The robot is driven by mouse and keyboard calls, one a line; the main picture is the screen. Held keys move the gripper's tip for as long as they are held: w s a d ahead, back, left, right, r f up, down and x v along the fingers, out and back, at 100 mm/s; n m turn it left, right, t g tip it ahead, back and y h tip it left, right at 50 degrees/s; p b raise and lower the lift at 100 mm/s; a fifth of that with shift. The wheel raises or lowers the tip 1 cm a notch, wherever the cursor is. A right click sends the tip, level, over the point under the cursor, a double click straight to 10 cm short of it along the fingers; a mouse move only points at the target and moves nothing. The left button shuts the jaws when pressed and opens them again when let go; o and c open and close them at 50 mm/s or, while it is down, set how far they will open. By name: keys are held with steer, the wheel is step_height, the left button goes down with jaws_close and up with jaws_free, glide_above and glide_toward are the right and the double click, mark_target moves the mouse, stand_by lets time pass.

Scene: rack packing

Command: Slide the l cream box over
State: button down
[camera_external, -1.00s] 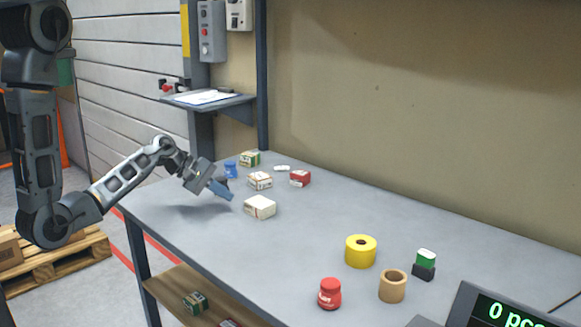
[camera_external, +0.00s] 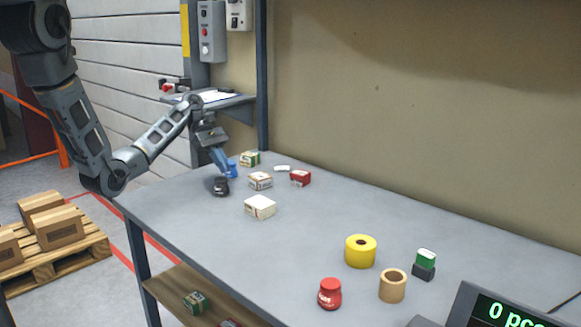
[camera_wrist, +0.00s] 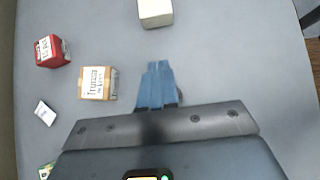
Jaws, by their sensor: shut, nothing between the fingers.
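The cream box (camera_external: 260,207), plain and pale, lies on the grey table at the near side of a small group of items. It also shows in the wrist view (camera_wrist: 155,12), cut off by the top edge. A second, smaller cream-and-tan box with a printed label (camera_external: 260,181) is behind it; in the wrist view it is left of my fingers (camera_wrist: 97,83). My gripper (camera_external: 226,171) has blue fingers pointing down, above the table and apart from both boxes. In the wrist view the fingers (camera_wrist: 158,66) are together with nothing between them.
A red box (camera_external: 300,178) and green box (camera_external: 250,158) are farther back. A yellow roll (camera_external: 360,251) stands right. The table's middle is clear.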

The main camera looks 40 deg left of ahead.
mark_target(264, 204)
steer(key=b+x, duration=0.2)
steer(key=x, duration=0.5)
steer(key=shift+d+f+b, duration=0.2)
steer(key=shift+d+b, duration=0.05)
steer(key=shift+b, duration=0.05)
steer(key=shift+d, duration=2)
steer(key=shift+d+r+p, duration=0.2)
steer(key=shift+d+p, duration=0.35)
steer(key=shift+p, duration=0.45)
steer(key=d+p, duration=0.5)
steer(key=d, duration=0.2)
steer(key=shift+s+d+p, duration=0.1)
steer(key=shift+d+p, duration=0.1)
steer(key=shift+p, duration=0.15)
steer(key=d, duration=1.2)
steer(key=shift+f, duration=0.3)
